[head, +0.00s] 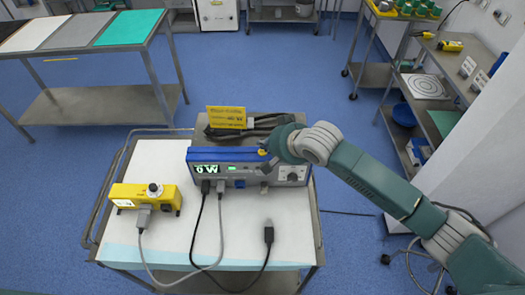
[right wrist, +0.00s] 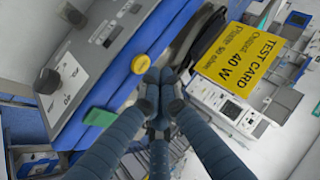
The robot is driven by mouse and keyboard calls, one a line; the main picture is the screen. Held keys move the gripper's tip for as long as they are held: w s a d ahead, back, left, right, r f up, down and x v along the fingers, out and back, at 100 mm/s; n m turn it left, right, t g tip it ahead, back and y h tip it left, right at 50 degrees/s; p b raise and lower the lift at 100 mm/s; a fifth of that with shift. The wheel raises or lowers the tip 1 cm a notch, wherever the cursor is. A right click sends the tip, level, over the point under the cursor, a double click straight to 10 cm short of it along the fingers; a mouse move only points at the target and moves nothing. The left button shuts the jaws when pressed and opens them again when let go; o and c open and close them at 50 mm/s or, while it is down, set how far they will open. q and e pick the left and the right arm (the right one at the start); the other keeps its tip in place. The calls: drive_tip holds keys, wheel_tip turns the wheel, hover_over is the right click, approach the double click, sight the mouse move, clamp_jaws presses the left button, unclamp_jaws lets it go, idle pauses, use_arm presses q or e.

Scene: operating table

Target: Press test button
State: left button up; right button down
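A blue-and-grey electrical unit (head: 228,183) stands on the white-covered cart; its green display (head: 206,168) reads like "0 W". A round yellow button (right wrist: 141,62) sits on the unit's blue edge in the right wrist view, and a green piece (right wrist: 98,117) lies further along that edge. My right gripper (head: 266,158) is over the unit's top front edge. In the right wrist view its fingertips (right wrist: 159,82) are together, empty, just beside the yellow button; contact cannot be told. My left gripper is not in view.
A yellow box (head: 146,197) is at the cart's left, with cables and a loose plug (head: 268,236) in front. A steel table (head: 68,50) stands at back left.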

sight(265, 153)
drive_tip(key=shift+f, duration=0.1)
idle(0.4)
drive_tip(key=shift+f, duration=0.3)
drive_tip(key=shift+f, duration=0.4)
idle(0.7)
drive_tip(key=shift+r+p, duration=0.8)
drive_tip(key=shift+p, duration=0.35)
drive_tip(key=shift+r, duration=0.1)
wheel_tip(265, 153, up, 5)
drive_tip(key=p, duration=0.5)
drive_tip(key=shift+p, duration=0.3)
